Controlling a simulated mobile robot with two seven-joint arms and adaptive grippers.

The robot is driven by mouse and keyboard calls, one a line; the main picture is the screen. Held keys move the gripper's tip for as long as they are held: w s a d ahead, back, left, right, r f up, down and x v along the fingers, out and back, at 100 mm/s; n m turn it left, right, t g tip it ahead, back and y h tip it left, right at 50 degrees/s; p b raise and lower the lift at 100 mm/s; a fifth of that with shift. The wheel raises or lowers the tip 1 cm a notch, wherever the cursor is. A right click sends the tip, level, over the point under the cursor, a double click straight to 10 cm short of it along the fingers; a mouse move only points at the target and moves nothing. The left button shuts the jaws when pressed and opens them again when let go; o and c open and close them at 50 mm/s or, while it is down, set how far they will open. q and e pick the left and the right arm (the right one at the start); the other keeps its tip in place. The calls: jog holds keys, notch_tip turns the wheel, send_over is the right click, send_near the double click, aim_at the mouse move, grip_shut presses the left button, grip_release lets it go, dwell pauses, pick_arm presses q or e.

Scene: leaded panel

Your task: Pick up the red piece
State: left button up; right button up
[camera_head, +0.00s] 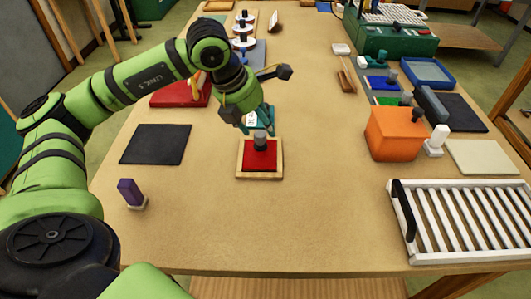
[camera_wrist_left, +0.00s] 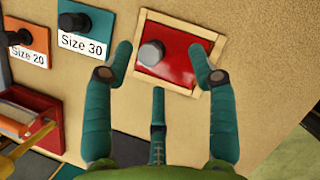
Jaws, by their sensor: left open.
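The red piece (camera_head: 262,161) is a flat red square with a grey knob on top. It lies in a light wooden frame (camera_head: 259,177) near the middle of the table. In the left wrist view the red piece (camera_wrist_left: 178,66) and its knob show between the tips of my left gripper (camera_wrist_left: 161,56). My left gripper (camera_head: 255,121) is open and empty. It hangs just behind and above the red piece, apart from its knob as far as I can see. My right gripper is not in view.
A dark square mat (camera_head: 157,144) and a purple piece (camera_head: 130,192) lie to the left. An orange block (camera_head: 390,134) and a white slatted rack (camera_head: 465,220) stand to the right. A teal piece (camera_wrist_left: 84,21) labelled Size 30 lies nearby. The table in front is clear.

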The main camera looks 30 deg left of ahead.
aim_at(259, 134)
pick_arm(q)
jog(key=shift+a+f+y, duration=0.2)
jog(key=shift+a, duration=0.3)
jog(key=shift+a+f+y, duration=0.15)
jog(key=shift+a+y, duration=0.05)
jog(key=shift+a, duration=0.25)
jog(key=p+x, duration=0.2)
jog(key=x, duration=0.3)
jog(key=shift+d+f, duration=0.15)
jog(key=shift+f, duration=0.1)
jog(key=shift+w+f, duration=0.1)
jog(key=shift+f, duration=0.2)
jog(key=c, duration=1.1)
